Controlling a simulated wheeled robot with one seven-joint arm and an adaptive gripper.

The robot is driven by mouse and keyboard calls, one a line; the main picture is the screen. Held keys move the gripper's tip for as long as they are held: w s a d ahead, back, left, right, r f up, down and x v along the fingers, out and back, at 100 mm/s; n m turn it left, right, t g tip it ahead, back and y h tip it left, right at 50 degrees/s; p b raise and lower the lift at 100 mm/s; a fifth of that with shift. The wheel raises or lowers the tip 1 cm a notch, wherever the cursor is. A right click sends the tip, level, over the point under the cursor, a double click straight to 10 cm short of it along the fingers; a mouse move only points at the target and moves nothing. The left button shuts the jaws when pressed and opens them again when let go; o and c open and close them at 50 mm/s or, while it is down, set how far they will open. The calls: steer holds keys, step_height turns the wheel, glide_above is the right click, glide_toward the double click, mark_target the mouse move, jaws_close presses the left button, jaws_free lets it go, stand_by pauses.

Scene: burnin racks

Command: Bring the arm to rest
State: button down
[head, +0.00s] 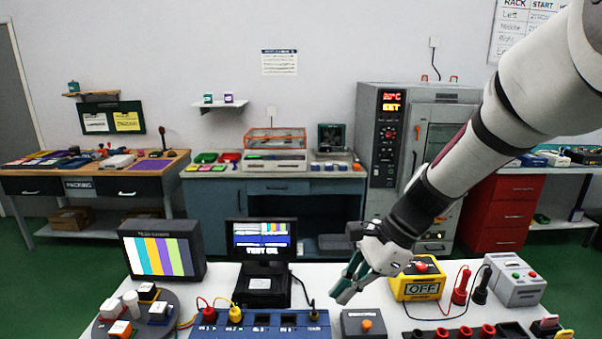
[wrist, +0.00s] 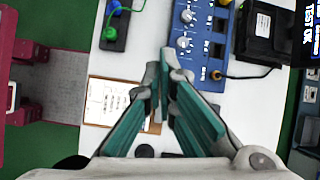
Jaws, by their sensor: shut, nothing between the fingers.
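My arm (head: 455,165) reaches down from the upper right in the head view. My gripper (head: 343,294) hangs over the white bench, between the blue panel and the yellow box. In the wrist view my gripper (wrist: 164,72) has its teal fingers together at the tips, with nothing between them. Below the fingers are the white bench top and the edge of the blue panel. I cannot tell the exact height of the fingertips over the bench.
The blue panel (head: 258,325), a test display (head: 262,238), a colour-bar monitor (head: 163,252), a yellow box (head: 417,285) reading OFF and a grey box with an orange button (head: 365,324) crowd the bench. A tall oven (head: 388,135) stands behind. A paper card (wrist: 112,100) lies under the gripper.

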steer(key=s+d+r+n+t+h, duration=0.2)
steer(key=s+d+r+n, duration=0.3)
steer(key=s+n, duration=0.3)
steer(key=s+d+r+n+t+h, duration=0.3)
steer(key=s+r+n, duration=0.4)
steer(key=s, duration=0.3)
steer(key=d+n+h, duration=0.1)
steer(key=d, duration=0.1)
steer(key=shift+s+d+t, duration=0.3)
steer(key=shift+s+d, duration=0.1)
